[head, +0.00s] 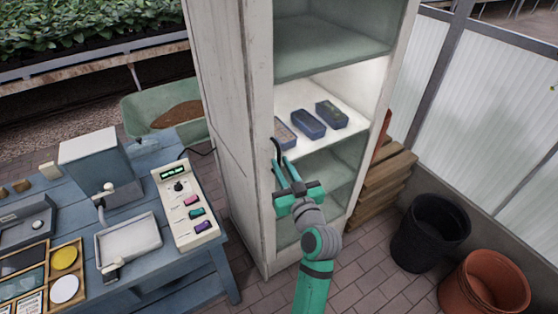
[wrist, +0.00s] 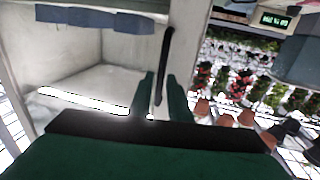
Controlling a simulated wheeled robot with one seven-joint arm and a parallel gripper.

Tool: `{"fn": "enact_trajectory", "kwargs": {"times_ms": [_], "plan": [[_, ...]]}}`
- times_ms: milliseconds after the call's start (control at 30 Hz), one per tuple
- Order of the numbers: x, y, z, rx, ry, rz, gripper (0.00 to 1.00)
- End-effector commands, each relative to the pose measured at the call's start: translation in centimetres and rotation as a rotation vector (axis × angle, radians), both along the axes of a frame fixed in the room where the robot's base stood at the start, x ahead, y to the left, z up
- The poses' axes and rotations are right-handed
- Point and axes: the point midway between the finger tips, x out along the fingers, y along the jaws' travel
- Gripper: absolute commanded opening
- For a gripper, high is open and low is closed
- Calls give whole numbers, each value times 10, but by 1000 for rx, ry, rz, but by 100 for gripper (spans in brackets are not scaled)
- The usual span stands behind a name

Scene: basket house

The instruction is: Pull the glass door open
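A tall whitewashed cabinet (head: 225,120) stands in the middle of the head view. Its glazed front (head: 330,60) shows the shelves inside; the clear pane is hard to make out, and I cannot tell whether the door is ajar. A thin dark handle (head: 276,148) stands at the front's left edge; it also shows in the wrist view (wrist: 165,55). My gripper (head: 284,168) is at the handle's lower end. In the wrist view, my gripper's fingers (wrist: 161,88) are apart, with the handle running between them and a gap on its right. Contact is not clear.
Blue-grey trays (head: 308,123) sit on a lit shelf. A blue workbench (head: 150,270) with a control box (head: 185,205) is at left. A black pot (head: 430,232), a terracotta pot (head: 485,283) and stacked wooden crates (head: 380,185) stand at right. Brick floor lies before the cabinet.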

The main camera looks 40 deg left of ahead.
Motion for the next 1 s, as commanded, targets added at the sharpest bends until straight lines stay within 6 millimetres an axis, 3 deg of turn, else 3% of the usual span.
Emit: {"fn": "enact_trajectory", "kwargs": {"times_ms": [200,567,667,1000], "plan": [[12,19,0,0,1,1,17],[15,23,0,1,1,0,17],[15,23,0,1,1,0,0],[12,21,-1,1,3,12,0]]}}
